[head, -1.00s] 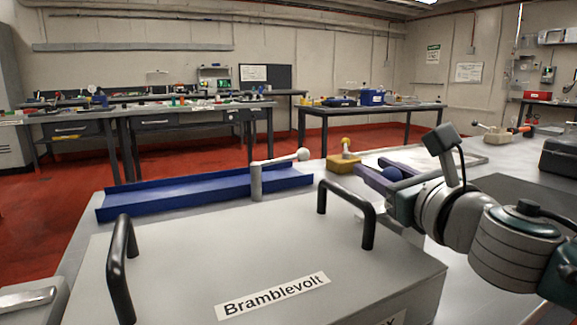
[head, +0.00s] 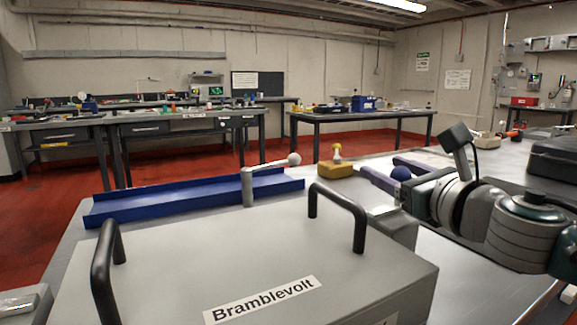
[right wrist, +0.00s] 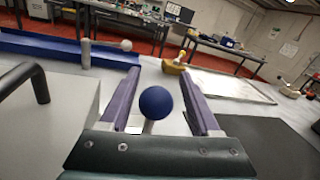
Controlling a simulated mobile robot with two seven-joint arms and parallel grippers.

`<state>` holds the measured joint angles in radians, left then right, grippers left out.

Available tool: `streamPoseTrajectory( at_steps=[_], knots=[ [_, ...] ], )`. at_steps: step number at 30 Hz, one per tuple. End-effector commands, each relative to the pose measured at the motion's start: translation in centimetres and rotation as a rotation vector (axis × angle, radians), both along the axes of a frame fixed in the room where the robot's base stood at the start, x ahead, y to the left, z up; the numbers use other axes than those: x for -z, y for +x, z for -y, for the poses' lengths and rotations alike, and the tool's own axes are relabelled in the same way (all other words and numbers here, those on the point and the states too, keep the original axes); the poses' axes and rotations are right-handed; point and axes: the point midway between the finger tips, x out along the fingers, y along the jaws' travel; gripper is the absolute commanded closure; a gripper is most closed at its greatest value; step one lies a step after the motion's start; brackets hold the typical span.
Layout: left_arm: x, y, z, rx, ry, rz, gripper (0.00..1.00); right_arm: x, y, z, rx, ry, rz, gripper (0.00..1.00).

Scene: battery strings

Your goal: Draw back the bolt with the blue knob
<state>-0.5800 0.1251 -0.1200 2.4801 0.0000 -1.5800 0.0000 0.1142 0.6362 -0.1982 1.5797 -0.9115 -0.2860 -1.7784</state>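The blue knob (head: 400,173) is a round ball beside the right end of the grey Bramblevolt box (head: 330,270). In the right wrist view the knob (right wrist: 156,103) tops a short grey stem (right wrist: 148,127). My right gripper (head: 393,172) comes in from the right. Its two purple fingers (right wrist: 162,75) straddle the knob, with a gap on each side of it; they are open. The lower stem and the bolt's sliding part are mostly hidden by the gripper and the box. My left gripper is out of view.
Two black handles (head: 340,213) stand on the box. A blue tray (head: 200,203) and a grey lever with a white ball (head: 294,159) lie behind it. A yellow block with a knob (head: 336,168) stands left of the gripper. A dark case (head: 553,160) is at far right.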

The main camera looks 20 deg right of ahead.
Motion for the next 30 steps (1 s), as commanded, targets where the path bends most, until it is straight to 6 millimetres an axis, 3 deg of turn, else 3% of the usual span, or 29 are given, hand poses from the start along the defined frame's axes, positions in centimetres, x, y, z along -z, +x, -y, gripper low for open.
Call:
streamPoseTrajectory(
  at_steps=[11, 24, 30],
  knots=[
    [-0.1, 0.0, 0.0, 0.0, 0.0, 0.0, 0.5, -0.1, -0.4, -0.2, -0.003, 0.0, 0.0, 0.31],
    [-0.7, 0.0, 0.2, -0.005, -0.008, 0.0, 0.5, 0.1, -7.2, -1.0, -0.004, 0.0, -0.003, 0.31],
    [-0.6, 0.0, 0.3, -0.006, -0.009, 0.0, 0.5, 0.1, -9.3, -1.2, -0.003, 0.001, 0.0, 0.31]
  ],
)
